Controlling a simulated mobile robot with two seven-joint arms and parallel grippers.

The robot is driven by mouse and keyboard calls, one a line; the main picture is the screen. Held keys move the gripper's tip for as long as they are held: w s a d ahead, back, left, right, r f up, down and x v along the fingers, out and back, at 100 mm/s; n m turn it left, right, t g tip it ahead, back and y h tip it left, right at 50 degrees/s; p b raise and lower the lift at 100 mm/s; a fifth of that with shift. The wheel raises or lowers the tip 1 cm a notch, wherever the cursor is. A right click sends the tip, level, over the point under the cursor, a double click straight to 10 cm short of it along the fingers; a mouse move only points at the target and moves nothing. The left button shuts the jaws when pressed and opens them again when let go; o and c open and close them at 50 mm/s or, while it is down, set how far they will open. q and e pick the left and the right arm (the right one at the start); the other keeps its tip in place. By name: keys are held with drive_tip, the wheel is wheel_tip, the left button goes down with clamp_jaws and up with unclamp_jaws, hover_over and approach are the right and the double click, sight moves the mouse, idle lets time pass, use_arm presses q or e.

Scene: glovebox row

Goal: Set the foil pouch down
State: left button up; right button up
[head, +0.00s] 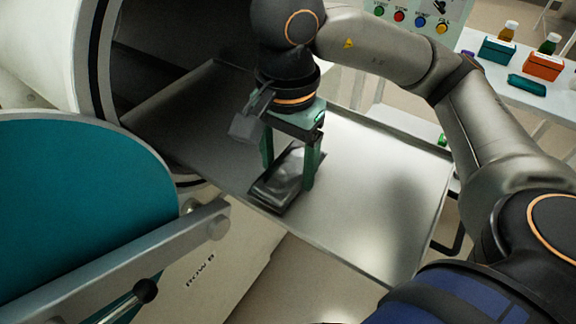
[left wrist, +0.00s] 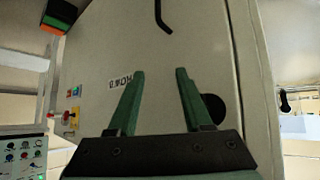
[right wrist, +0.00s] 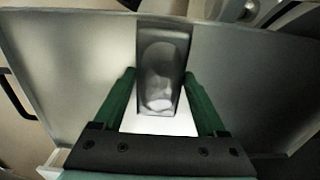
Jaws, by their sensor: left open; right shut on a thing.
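The foil pouch (head: 285,172), silver with a dark edge, is between the green fingers of my right gripper (head: 289,182), which is shut on it. The pouch is over the metal tray (head: 370,190), near its front left edge; I cannot tell whether it touches the surface. In the right wrist view the pouch (right wrist: 162,75) extends beyond the fingertips (right wrist: 166,72). My left gripper (left wrist: 160,72) is open and empty in the left wrist view, facing a pale cabinet panel; it is not in the head view.
A round teal door (head: 80,200) with a grey bar and black knob stands left of the tray. The dark round chamber opening (head: 150,60) is behind it. A white table (head: 500,80) with bottles and boxes is at the back right. The tray's right part is clear.

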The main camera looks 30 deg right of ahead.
use_arm(q)
drive_tip(key=shift+d+r, duration=0.1)
drive_tip(key=shift+d, duration=0.05)
use_arm(e)
drive_tip(key=shift+f, duration=0.4)
use_arm(q)
drive_tip(key=shift+w, duration=0.1)
use_arm(e)
drive_tip(key=shift+f, duration=0.1)
